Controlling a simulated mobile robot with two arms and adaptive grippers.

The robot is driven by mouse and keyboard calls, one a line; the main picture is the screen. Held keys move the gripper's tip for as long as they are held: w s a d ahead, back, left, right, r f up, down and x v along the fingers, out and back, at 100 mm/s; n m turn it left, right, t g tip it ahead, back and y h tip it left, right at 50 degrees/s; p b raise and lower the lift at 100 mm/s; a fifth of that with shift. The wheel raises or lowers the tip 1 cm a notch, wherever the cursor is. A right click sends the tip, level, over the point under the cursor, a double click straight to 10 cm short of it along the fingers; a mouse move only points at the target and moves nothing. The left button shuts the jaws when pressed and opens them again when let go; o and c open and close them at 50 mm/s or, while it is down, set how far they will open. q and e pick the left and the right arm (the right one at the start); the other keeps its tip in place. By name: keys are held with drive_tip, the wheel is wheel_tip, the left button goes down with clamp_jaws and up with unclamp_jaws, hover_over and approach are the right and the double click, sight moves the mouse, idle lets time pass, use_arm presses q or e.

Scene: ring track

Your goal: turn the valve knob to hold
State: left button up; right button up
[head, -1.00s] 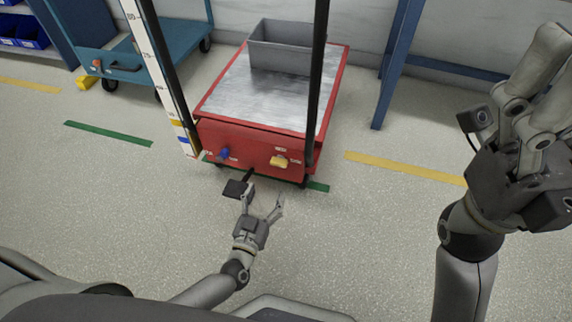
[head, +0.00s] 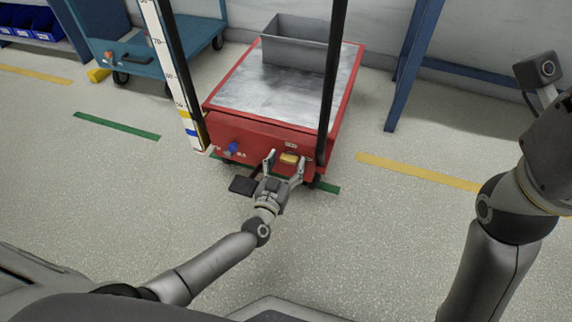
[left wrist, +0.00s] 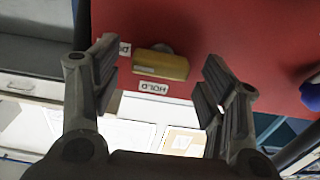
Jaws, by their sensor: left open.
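The yellow valve knob (head: 289,158) is on the red front panel of the cart, its bar lying roughly level. In the left wrist view the knob (left wrist: 160,65) shows between the fingers, with an upside-down HOLD label (left wrist: 153,87) below it. Another label (left wrist: 124,48) is partly hidden by the left-hand finger. My left gripper (head: 286,165) is open, with one finger on each side of the knob; a gap shows on both sides in the wrist view. My right arm (head: 497,215) is at the right; its fingers are out of frame.
A blue knob (head: 232,148) sits left on the same red cart (head: 225,128). A black pedal (head: 242,185) juts out low in front. Dark uprights (head: 331,85) rise at the cart's sides. A grey bin (head: 300,48) stands on top. The floor in front is mostly clear.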

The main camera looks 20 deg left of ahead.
use_arm(q)
drive_tip(key=c, duration=1)
